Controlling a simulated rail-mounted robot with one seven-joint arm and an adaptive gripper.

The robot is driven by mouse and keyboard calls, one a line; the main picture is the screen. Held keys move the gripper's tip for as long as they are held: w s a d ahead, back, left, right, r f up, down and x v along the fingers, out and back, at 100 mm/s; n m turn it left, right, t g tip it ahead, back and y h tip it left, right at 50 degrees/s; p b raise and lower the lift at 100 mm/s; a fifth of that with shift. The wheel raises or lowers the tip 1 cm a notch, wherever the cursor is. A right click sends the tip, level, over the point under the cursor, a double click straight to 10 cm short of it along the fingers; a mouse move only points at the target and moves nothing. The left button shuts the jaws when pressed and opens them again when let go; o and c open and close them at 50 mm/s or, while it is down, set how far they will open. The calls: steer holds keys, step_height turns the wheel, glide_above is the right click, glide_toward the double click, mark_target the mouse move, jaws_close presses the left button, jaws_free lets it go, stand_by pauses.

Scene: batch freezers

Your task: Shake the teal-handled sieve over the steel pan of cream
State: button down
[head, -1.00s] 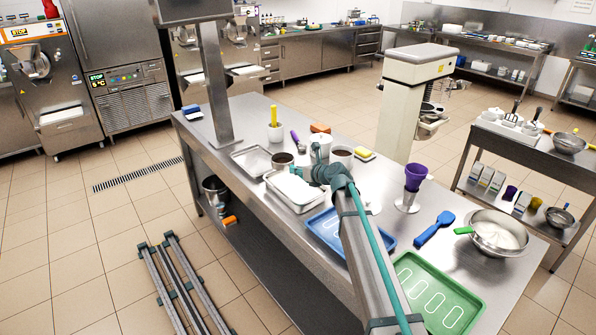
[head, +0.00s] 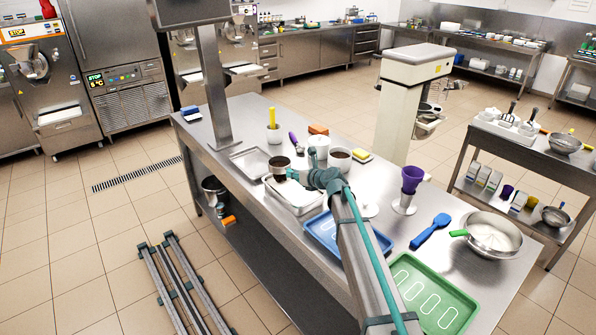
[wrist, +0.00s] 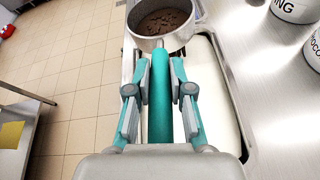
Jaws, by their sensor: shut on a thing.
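The teal-handled sieve, a round pale bowl (head: 279,165) with dark brown powder inside, is held over the far end of the steel pan of cream (head: 300,213). My gripper (head: 309,178) is above the pan, shut on the handle. In the wrist view the teal handle (wrist: 160,100) runs between the fingers of my gripper (wrist: 160,97), and the sieve bowl (wrist: 163,22) shows at the top with brown clumps in it. The white cream surface fills the pan (wrist: 236,125) below and to the right. The bowl and gripper hide part of the pan.
Another steel tray (head: 252,161) is beyond the pan. White tubs (head: 318,148) (head: 340,160) stand to its right. A post (head: 214,90) rises from the table.

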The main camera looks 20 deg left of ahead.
steer(key=shift+s+a, duration=0.25)
steer(key=shift+s, duration=0.15)
steer(key=shift+p, duration=2.95)
steer(key=shift+s+d, duration=0.1)
